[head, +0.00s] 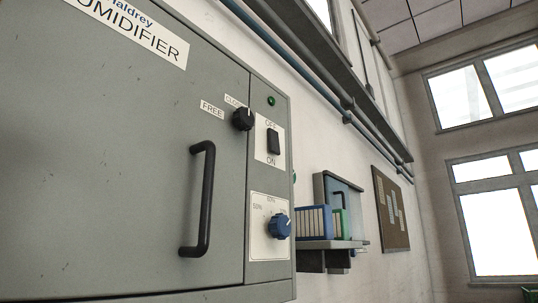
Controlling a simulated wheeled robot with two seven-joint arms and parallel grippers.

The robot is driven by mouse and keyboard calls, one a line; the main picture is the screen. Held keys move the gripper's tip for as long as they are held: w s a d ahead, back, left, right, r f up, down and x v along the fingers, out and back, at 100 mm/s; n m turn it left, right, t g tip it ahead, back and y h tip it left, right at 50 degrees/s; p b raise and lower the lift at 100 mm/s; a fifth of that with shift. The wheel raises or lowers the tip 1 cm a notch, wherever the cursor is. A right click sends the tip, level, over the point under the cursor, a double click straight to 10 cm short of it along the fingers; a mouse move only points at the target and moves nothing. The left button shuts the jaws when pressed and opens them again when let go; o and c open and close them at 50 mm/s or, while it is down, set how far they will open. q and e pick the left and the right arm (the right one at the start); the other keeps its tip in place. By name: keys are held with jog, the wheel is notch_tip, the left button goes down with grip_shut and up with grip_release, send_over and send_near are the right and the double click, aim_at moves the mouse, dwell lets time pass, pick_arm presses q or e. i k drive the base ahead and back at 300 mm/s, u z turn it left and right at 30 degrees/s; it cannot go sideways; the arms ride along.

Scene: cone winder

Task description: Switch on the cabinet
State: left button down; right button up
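The grey cabinet (110,170) fills the left of the head view, with a sign ending in "UMIDIFIER" at its top left. A black rocker switch (273,141) sits on a white plate on the right strip, with OFF above it and ON below. I cannot tell which way the rocker is pressed. A small dark green lamp (271,101) is above the plate and looks unlit. Neither of my grippers shows in this view.
A black latch knob (243,119) sits by FREE and CLOSED labels. A black door handle (199,200) stands out from the door. A blue dial (280,226) is below the switch. A wall shelf (335,244) with binders is beyond the cabinet, and pipes (330,95) run above.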

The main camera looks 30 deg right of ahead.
aim_at(273, 136)
jog(key=u, duration=1.75)
jog(key=k, duration=0.8)
jog(key=z, duration=1.65)
jog(key=i, duration=0.5)
